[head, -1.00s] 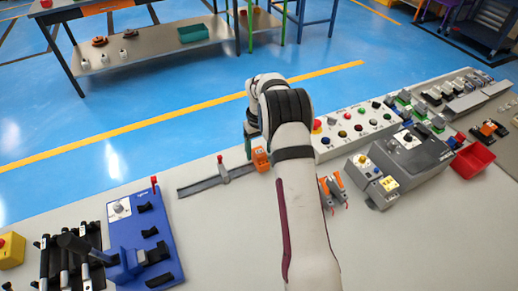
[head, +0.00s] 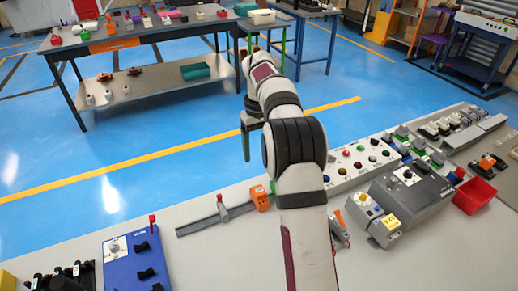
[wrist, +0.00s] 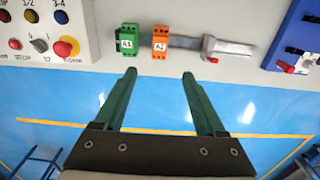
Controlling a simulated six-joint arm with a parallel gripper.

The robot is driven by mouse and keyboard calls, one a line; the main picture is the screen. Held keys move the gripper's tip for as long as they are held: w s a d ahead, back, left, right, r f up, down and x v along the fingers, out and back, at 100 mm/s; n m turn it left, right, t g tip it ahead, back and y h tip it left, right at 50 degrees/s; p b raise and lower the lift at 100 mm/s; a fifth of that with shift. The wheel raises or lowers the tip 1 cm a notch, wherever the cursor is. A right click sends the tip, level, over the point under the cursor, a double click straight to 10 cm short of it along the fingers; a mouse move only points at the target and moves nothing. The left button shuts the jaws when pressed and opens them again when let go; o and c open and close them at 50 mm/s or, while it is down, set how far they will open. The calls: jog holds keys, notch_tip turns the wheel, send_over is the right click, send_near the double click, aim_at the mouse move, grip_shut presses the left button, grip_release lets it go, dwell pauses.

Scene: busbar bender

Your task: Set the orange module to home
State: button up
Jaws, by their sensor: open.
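The orange module (head: 260,198), labelled A2 in the wrist view (wrist: 160,42), sits at one end of a grey rail (head: 197,227). A green module (wrist: 128,40) labelled A1 stands beside it, with a small gap; in the head view the arm mostly hides it. A grey stop with a red tip (wrist: 212,48) stands on the rail, apart from the orange module. My gripper (wrist: 160,75) is open and empty. Its two green fingers point toward the modules, with the orange one between their lines. In the head view it is beyond the bench edge, clear of the module.
A button panel (head: 358,160) with an emergency stop is close beside the green module. A blue fixture board (head: 128,262) stands beyond the rail's other end. A grey device (head: 412,200) and a red bin (head: 474,194) are at right. Bare bench lies in front of the rail.

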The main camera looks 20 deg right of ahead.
jog(key=shift+o, duration=0.9)
jog(key=shift+n, duration=0.6)
jog(key=n, duration=1.7)
send_near(259, 190)
notch_tip(259, 190, down, 9)
jog(key=shift+f, duration=0.1)
grip_shut()
